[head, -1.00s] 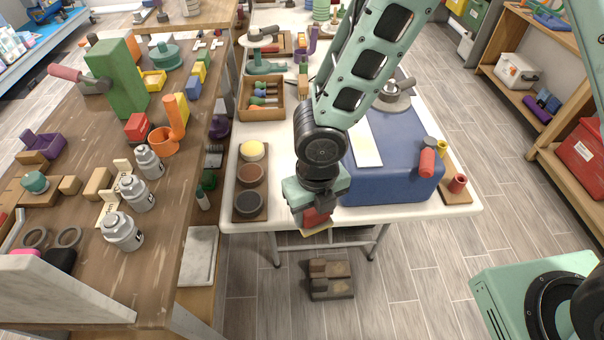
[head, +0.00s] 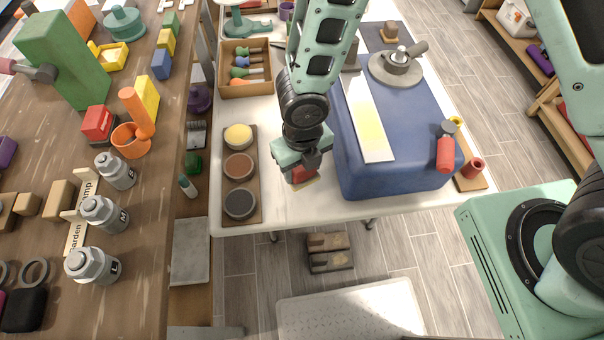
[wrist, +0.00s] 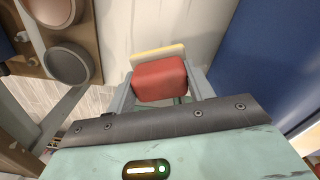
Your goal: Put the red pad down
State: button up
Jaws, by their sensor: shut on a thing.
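The red pad (head: 299,174) is a red block with a pale yellow layer on its underside. My gripper (head: 304,171) is shut on it and holds it over the front part of the white table (head: 290,212). In the wrist view the red pad (wrist: 160,82) sits between the two fingers of my gripper (wrist: 160,88), with its yellow layer (wrist: 158,53) on the far side. The pad is close to the tabletop; I cannot tell whether it touches.
A brown tray (head: 258,205) with yellow, brown and dark round pads lies left of my gripper. A large blue block (head: 400,178) stands close on the right. Bare white tabletop lies between them. A wooden workbench (head: 140,230) is further left.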

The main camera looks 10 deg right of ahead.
aim_at(302, 177)
jog(key=shift+f, duration=2)
jog(key=shift+f, duration=0.2)
jog(key=o, duration=0.9)
jog(key=shift+o, duration=0.2)
jog(key=shift+r, duration=0.1)
